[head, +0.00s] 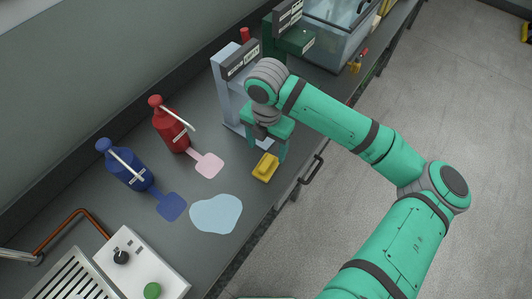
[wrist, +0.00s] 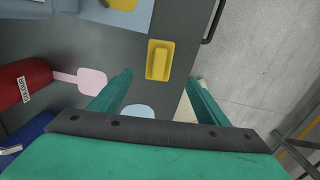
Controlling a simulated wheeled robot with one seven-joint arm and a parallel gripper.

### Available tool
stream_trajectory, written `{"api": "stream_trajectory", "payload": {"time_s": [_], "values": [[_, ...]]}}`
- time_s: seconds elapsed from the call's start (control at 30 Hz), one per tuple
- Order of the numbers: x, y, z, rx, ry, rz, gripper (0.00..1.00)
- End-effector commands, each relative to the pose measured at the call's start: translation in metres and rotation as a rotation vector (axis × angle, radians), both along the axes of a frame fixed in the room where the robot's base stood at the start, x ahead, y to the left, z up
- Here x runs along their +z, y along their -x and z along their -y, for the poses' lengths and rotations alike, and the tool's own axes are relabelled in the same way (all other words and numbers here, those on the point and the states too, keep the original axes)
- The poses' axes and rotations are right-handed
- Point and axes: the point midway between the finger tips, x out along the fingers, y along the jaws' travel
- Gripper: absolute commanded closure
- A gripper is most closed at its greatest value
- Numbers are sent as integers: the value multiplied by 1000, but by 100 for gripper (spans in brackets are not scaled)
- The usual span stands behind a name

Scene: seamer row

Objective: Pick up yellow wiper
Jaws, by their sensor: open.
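The yellow wiper (head: 265,167) lies flat on the grey counter near its front edge. It has a yellow block on a wider yellow base. In the wrist view the wiper (wrist: 159,60) lies ahead of my gripper, roughly in line with the gap between the fingers. My gripper (head: 268,146) is above the counter, just behind the wiper in the head view. In the wrist view my gripper (wrist: 160,88) is open with nothing between its two green fingers. The wiper is apart from the fingers.
A pale blue puddle (head: 216,214) lies in front. A grey-blue stand (head: 229,88) is behind my gripper. A drawer handle (head: 312,172) juts from the counter front.

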Motion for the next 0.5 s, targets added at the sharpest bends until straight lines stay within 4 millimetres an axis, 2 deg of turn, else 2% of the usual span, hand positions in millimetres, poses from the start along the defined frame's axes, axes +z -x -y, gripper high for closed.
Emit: {"api": "stream_trajectory", "payload": {"time_s": [0.3, 0.5], "values": [[-44, 0, -4, 9, 1, -3, 31], [-55, -1, -3, 6, 2, -1, 31]]}}
